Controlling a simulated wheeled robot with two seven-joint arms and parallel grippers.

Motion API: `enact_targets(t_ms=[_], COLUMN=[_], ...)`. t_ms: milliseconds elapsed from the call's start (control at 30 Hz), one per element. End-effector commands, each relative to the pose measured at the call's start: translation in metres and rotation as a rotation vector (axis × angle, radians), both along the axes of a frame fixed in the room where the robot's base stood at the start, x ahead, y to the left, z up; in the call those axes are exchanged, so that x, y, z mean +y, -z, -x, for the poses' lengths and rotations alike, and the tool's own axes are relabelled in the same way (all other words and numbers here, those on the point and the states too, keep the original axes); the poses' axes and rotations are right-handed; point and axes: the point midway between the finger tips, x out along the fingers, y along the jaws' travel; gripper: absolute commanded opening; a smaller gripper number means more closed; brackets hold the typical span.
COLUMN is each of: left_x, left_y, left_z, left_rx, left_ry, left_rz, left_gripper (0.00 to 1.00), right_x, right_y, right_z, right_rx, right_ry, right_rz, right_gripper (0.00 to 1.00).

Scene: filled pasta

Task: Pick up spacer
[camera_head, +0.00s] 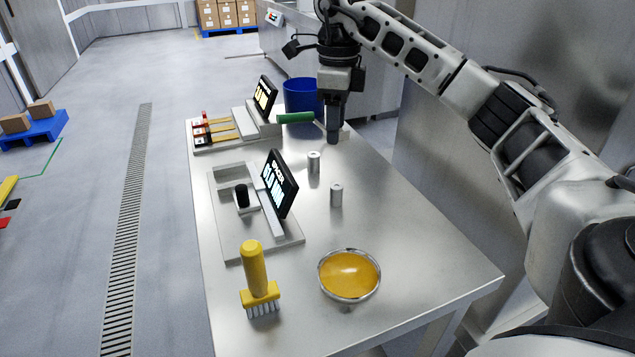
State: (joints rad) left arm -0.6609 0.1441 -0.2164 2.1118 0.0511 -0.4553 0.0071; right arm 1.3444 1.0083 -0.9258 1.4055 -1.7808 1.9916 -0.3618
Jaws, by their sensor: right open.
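Two small silver cylinders, which look like spacers, stand upright on the steel table (400,240): one farther back (314,163) and one nearer (336,195). A black cylinder (242,195) stands in a grey fixture (228,238) to their left. My right gripper (333,138) points down over the far part of the table, beyond the two silver cylinders and apart from them. It is open; its fingers overlap in this view and I see nothing held. My left gripper is not in view.
Two dark screens (280,184) (265,95) stand at the left. A green-handled tool (296,118) lies beside my right gripper, near a blue bin (301,94).

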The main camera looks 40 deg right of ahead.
Motion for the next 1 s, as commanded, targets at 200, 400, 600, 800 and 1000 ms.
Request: enact_targets(t_ms=[200, 400, 600, 800, 1000], left_x=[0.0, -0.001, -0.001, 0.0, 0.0], left_y=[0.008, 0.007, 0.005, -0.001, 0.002], left_z=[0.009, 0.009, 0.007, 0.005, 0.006], left_rx=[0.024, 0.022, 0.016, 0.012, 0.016], left_ry=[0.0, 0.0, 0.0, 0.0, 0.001], left_rz=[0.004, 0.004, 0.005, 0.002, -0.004], left_gripper=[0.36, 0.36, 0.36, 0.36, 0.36], right_x=[-0.001, 0.0, 0.0, 0.003, 0.003], right_y=[0.048, 0.084, 0.099, 0.123, 0.147], right_z=[0.002, 0.001, 0.001, 0.005, 0.005], right_rx=[0.007, 0.003, 0.001, 0.005, 0.002], right_ry=[0.001, 0.001, 0.0, 0.0, 0.0], right_rz=[0.001, -0.001, 0.0, 0.0, -0.001], right_gripper=[0.49, 0.49, 0.49, 0.49, 0.49])
